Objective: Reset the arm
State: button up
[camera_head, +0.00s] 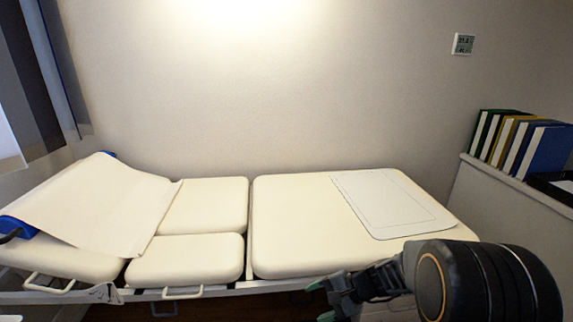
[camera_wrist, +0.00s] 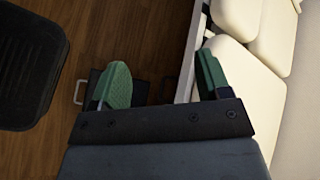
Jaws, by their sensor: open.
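My gripper (camera_wrist: 160,82) is open, its two green fingers spread wide in the wrist view. Nothing sits between the fingers; wooden floor and part of a dark object show behind them. The right finger overlaps the edge of the cream treatment bed in the picture. In the head view my arm reaches in from the lower right, in front of the bed's near edge.
The cream bed (camera_head: 300,225) stretches along the wall, with a white sheet (camera_head: 95,205) at left and a flat white pad (camera_head: 395,203) at right. Binders (camera_head: 515,140) stand on a ledge (camera_head: 520,186) at right. A dark seat-like object (camera_wrist: 30,65) stands on the floor (camera_wrist: 115,35).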

jog(key=s+d+r+n+h+p, duration=0.1)
jog(key=s+r+n+h+p, duration=0.1)
jog(key=r, duration=0.4)
jog(key=s+d+r+n+h+p, duration=0.1)
jog(key=s+r+n+h+p, duration=0.2)
jog(key=r, duration=0.4)
jog(key=shift+s+d+r+n+g+h+p, duration=0.35)
jog(key=shift+s+p, duration=0.35)
jog(key=shift+s, duration=0.55)
jog(key=s+d+r+n+t+h+p, duration=0.1)
jog(key=r, duration=0.2)
jog(key=s+d+r+n+t+h+p, duration=0.1)
jog(key=d+r+h+p, duration=0.1)
jog(key=r, duration=0.1)
jog(key=s+d+r+n+t+h+p, duration=0.1)
jog(key=d+r+h+p, duration=0.1)
jog(key=r, duration=0.1)
jog(key=shift+s+d+r+n, duration=0.1)
jog(key=shift+s+d+n, duration=0.05)
jog(key=shift+s+n, duration=0.1)
jog(key=shift+c, duration=0.2)
